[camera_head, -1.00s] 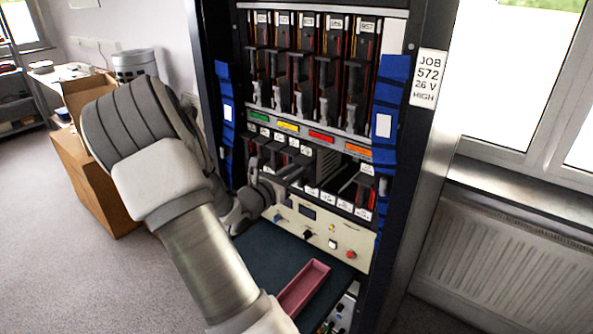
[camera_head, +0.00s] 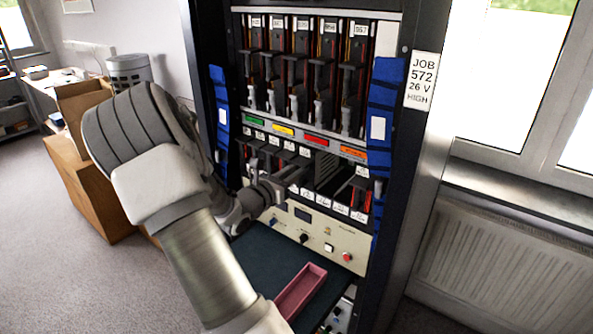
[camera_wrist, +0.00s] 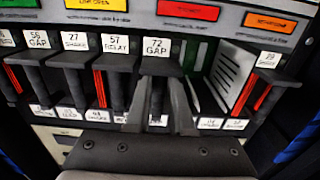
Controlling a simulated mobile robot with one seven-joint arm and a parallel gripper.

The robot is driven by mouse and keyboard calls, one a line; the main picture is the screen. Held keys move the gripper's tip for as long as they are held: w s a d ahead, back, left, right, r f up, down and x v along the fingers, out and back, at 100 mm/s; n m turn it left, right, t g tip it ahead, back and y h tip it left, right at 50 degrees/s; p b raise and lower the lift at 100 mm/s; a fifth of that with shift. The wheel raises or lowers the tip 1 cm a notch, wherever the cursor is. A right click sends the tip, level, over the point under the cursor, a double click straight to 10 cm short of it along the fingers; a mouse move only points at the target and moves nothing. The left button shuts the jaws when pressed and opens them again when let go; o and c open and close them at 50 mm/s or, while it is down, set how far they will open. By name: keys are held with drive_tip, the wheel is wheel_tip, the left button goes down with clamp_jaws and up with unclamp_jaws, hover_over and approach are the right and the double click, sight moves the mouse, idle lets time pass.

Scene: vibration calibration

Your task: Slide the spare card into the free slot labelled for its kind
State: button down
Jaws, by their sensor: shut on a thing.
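My gripper (camera_wrist: 160,112) is shut on the front handle of a dark card labelled "72 GAP" (camera_wrist: 157,47) in the wrist view. This card stands upright in the lower row of the rack, and its handle is beside that of the "57 RELAY" card (camera_wrist: 115,45). How deep it sits cannot be told. In the head view my gripper (camera_head: 290,180) reaches the lower row from the left. An opening (camera_wrist: 207,85) lies right of the held card, with green strips and a slotted grey panel visible inside. The slot label under the held card is mostly hidden by my fingers.
Cards "56 GAP" (camera_wrist: 38,45) and "27" (camera_wrist: 73,45) stand to the left, and card "79" (camera_wrist: 267,62) to the right. An upper row of cards (camera_head: 305,80) hangs above coloured labels. A pink tray (camera_head: 300,290) lies on the shelf below.

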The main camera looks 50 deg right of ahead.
drive_tip(key=shift+d, duration=0.45)
idle(0.5)
drive_tip(key=c, duration=0.7)
unclamp_jaws()
drive_tip(key=shift+f+b, duration=0.55)
drive_tip(key=shift+f, duration=0.05)
drive_tip(key=shift+a, duration=0.15)
drive_tip(key=shift+s+a+p, duration=0.2)
drive_tip(key=shift+a+p, duration=0.35)
drive_tip(key=shift+a, duration=1.85)
drive_tip(key=shift+s+a+p, duration=0.2)
drive_tip(key=shift+a+p, duration=0.45)
drive_tip(key=shift+a, duration=2.3)
drive_tip(key=shift+s, duration=0.1)
